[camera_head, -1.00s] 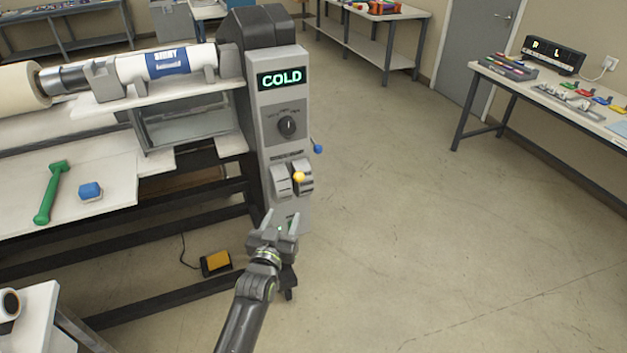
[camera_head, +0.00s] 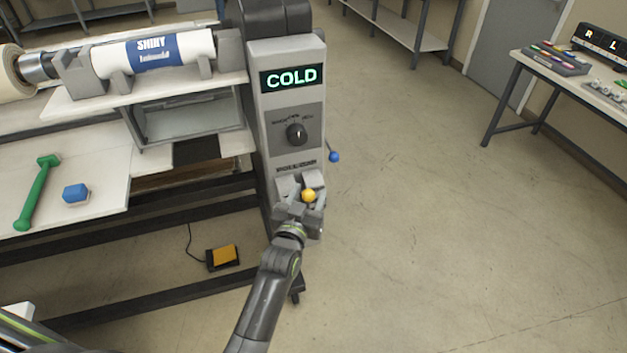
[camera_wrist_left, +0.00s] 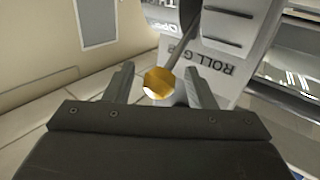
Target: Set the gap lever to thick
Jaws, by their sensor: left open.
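The gap lever has a yellow ball knob (camera_head: 309,195), low on the front of the grey control panel (camera_head: 283,103). In the left wrist view its knob (camera_wrist_left: 158,83) sits on a thin metal rod, beside upside-down "ROLL G…" lettering. My left gripper (camera_head: 301,190) is at the knob. Its two fingers are open, and in the left wrist view the knob shows between them with space on both sides. I cannot tell whether either finger touches it. The gripper partly hides the lever's slot and markings. My right gripper is not in view.
Above the lever are a black dial (camera_head: 297,133) and a green "COLD" display (camera_head: 290,77). A blue ball lever (camera_head: 334,157) sticks out at the panel's right side. A yellow pedal (camera_head: 223,256) lies on the floor. The floor to the right is clear.

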